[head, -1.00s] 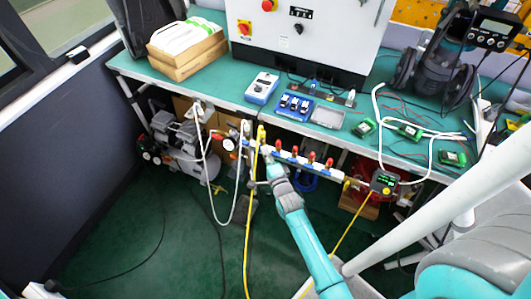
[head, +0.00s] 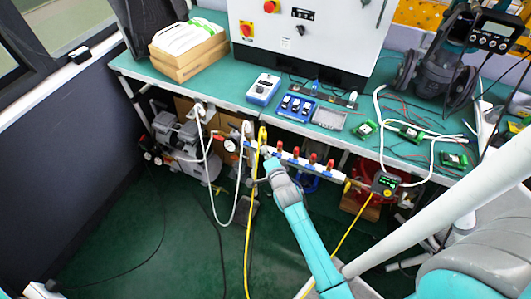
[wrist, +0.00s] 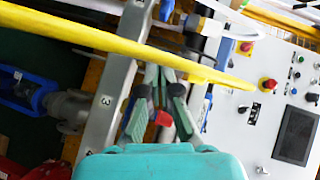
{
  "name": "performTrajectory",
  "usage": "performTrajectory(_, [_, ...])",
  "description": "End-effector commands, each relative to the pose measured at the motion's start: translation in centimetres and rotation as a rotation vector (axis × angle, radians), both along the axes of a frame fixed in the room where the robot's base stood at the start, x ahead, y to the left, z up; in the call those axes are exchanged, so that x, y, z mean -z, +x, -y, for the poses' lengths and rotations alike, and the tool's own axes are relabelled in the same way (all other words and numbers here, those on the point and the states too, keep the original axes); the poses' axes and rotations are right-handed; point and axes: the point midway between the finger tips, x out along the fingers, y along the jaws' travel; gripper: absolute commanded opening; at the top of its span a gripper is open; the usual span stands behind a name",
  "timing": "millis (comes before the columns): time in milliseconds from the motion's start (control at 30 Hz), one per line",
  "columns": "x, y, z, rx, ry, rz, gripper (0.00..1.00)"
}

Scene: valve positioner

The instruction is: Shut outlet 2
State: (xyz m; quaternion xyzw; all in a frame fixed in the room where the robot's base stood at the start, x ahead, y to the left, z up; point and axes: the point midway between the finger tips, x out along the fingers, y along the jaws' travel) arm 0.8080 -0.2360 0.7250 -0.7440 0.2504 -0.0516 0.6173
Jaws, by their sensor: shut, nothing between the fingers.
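Under the bench edge runs an outlet manifold bar (head: 304,161) with several red valve handles along it. A red handle (head: 295,152) stands upright just right of my gripper (head: 268,157), which reaches the bar's left part. In the wrist view my gripper (wrist: 160,76) has its fingers drawn together at the tips and holds nothing. A red part (wrist: 164,119) shows between the fingers, behind them. The metal rail (wrist: 107,98) left of the fingers carries the number 3. I cannot read a label for outlet 2.
A yellow hose (wrist: 115,38) crosses the wrist view close by the fingertips; it hangs down beside my gripper in the head view (head: 248,215). A white hose (head: 236,190) loops to the left. The green bench (head: 225,83) overhangs the bar. The floor in front is mostly clear.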

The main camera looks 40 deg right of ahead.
Motion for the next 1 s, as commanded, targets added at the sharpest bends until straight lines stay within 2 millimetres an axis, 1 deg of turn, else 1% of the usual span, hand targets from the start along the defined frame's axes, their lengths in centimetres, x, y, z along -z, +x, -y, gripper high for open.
performTrajectory(167, [-0.5, 0.4, -0.1, -0.002, -0.046, -0.122, 0.0])
performTrajectory(500, [-1.2, 1.3, -0.5, -0.001, -0.158, -0.423, 0.0])
performTrajectory(1000, [-1.4, 2.7, -1.0, 0.0, -0.316, -0.866, 0.0])
